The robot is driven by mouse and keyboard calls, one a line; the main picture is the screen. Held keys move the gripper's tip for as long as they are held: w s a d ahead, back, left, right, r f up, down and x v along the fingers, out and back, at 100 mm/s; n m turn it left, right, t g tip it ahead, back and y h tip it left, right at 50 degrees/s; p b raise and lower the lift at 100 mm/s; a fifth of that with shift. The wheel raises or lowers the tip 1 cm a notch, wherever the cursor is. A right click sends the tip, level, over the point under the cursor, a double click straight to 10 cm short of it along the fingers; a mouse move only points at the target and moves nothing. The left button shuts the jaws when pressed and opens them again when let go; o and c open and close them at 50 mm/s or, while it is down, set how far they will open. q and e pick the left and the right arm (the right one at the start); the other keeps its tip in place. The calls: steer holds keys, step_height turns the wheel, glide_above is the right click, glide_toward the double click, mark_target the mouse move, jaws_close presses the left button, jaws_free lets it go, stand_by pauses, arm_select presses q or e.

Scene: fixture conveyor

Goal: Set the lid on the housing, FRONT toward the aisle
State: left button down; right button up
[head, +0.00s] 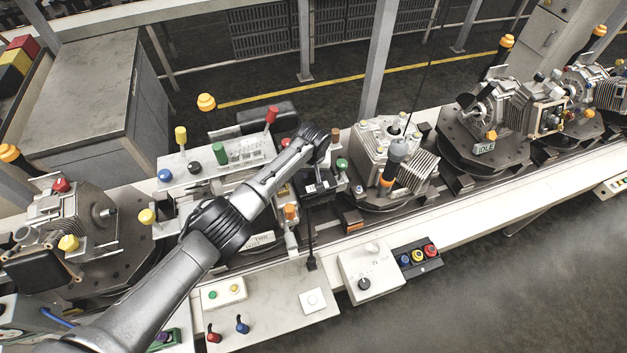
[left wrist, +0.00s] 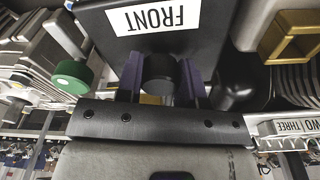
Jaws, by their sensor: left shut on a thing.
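The lid (left wrist: 165,45) is a black plate with a white FRONT label that reads upside down in the left wrist view. My left gripper (left wrist: 160,80) is shut on the dark round knob of the lid. In the head view this gripper (head: 319,187) hangs over the conveyor, just left of a grey finned housing (head: 372,150) on a dark round fixture. The lid's outline is hard to make out there. A finned grey body (left wrist: 35,65) stands beside the lid in the left wrist view. My right gripper is not in view.
A green knob (head: 341,165) sits close to the gripper. A dark tool with an orange band (head: 387,184) stands before the housing. A panel with coloured knobs (head: 245,155) is behind my arm. Control boxes (head: 368,275) line the front edge. More fixtures stand right.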

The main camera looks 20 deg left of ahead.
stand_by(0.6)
arm_select(q)
steer(key=shift+f, duration=0.5)
steer(key=shift+r, duration=0.2)
steer(key=shift+r+p, duration=0.35)
steer(key=shift+w+d, duration=0.1)
stand_by(1.2)
steer(key=shift+f+b, duration=0.35)
steer(key=shift+f, duration=0.2)
steer(key=shift+f, duration=0.35)
stand_by(0.9)
steer(key=c, duration=0.7)
jaws_free()
